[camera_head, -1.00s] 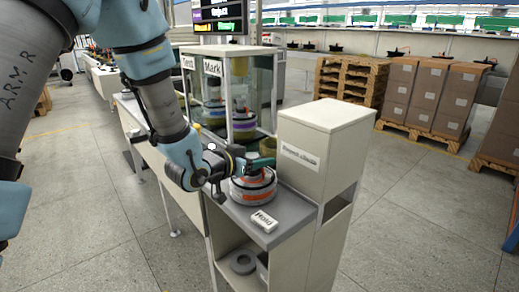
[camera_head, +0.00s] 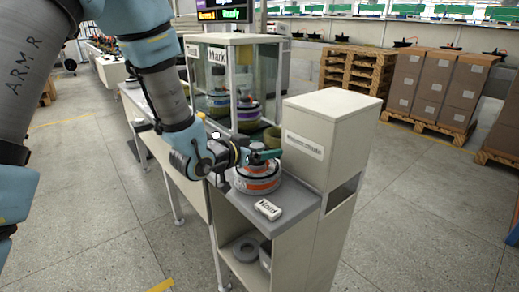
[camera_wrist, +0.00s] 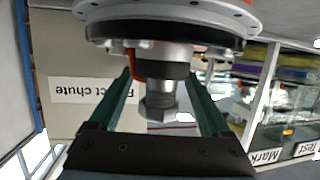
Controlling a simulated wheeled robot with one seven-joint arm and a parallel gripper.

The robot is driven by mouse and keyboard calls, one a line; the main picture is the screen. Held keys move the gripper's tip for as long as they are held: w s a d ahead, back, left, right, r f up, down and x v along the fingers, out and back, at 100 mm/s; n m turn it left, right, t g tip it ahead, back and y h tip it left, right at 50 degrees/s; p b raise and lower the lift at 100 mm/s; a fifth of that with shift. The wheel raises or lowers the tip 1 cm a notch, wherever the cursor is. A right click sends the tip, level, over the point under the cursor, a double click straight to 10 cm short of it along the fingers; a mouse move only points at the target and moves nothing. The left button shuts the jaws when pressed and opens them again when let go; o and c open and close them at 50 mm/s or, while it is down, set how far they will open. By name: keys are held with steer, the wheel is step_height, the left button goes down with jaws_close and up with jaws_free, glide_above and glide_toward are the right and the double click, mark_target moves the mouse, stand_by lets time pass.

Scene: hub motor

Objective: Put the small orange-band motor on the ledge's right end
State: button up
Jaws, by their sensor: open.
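The small orange-band motor (camera_head: 258,184) sits upright on the grey ledge (camera_head: 293,203), between the reject chute box and the ledge's front part. It is a round grey body with an orange band and a shaft on top. My gripper (camera_head: 263,157) is at the motor's top, coming from the left. In the wrist view the picture is upside down; the motor's pale disc (camera_wrist: 175,12) shows at the top. My gripper's teal fingers (camera_wrist: 158,80) stand apart on either side of the shaft (camera_wrist: 158,98), with gaps visible. The motor's far side is hidden.
A tall white chute box (camera_head: 326,140) stands right behind the motor. A white label block (camera_head: 268,209) lies on the ledge in front. A glass-sided cabinet (camera_head: 234,85) with other motors stands behind.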

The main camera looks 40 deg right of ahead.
steer(key=shift+r, duration=0.25)
steer(key=b+v, duration=0.1)
steer(key=v, duration=0.7)
steer(key=shift+a, duration=0.45)
steer(key=shift+b+v, duration=1.55)
steer(key=shift+b, duration=1.15)
